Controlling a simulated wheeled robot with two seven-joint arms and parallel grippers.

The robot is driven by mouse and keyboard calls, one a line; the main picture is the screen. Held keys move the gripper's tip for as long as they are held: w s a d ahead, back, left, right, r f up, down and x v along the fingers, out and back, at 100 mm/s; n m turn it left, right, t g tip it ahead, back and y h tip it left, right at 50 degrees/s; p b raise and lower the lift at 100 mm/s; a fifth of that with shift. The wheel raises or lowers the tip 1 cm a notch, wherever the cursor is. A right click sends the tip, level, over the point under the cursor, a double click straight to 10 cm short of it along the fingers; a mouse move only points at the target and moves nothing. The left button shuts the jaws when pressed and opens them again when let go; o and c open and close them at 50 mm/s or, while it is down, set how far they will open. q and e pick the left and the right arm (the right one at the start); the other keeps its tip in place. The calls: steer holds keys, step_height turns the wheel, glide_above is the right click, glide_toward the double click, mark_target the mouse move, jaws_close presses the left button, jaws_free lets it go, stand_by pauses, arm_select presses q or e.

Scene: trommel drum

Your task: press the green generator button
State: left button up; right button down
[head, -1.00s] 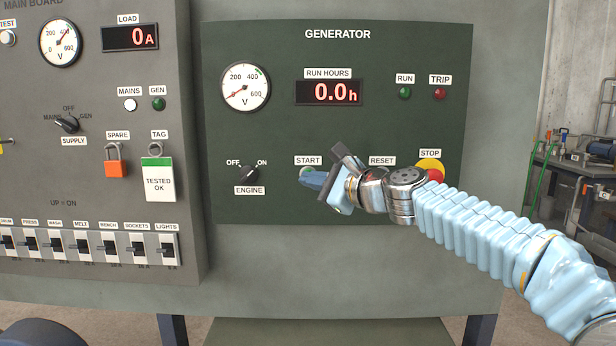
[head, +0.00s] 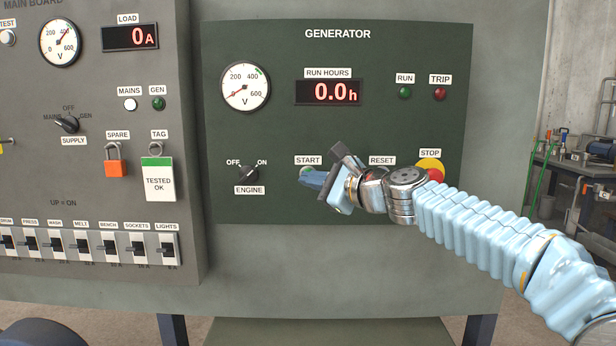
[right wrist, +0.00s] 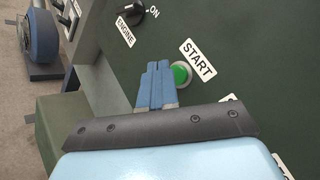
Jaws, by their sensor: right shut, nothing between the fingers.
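The green generator button (head: 308,170) sits under the START label on the dark green generator panel (head: 340,130). In the head view my right gripper (head: 304,180) covers most of it, leaving only its upper edge. The right wrist view shows the green button (right wrist: 181,74) just right of the tips of my right gripper (right wrist: 159,66). Its blue fingers are closed together with nothing between them, tips close to the panel face. I cannot tell whether they touch the button. My left gripper is in neither view.
The engine switch (head: 249,173) is left of the button. The red stop button (head: 435,172) on its yellow base is partly behind my right arm. The run lamp (head: 404,92) and trip lamp (head: 439,93) are above. The main board (head: 75,190) stands to the left.

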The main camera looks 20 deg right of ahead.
steer(key=shift+w, duration=0.15)
stand_by(0.5)
steer(key=shift+w+d, duration=0.1)
steer(key=shift+w, duration=0.15)
steer(key=shift+w+d+p, duration=0.15)
steer(key=shift+w+p, duration=0.2)
steer(key=shift+w, duration=0.05)
stand_by(0.7)
steer(key=shift+s, duration=0.1)
steer(key=shift+s+a+b, duration=0.25)
steer(key=shift+s+b, duration=0.1)
steer(key=shift+s, duration=0.35)
steer(key=s, duration=0.2)
steer(key=s+a+b, duration=0.1)
steer(key=s, duration=0.1)
steer(key=shift+s+a, duration=0.2)
steer(key=shift+s, duration=0.2)
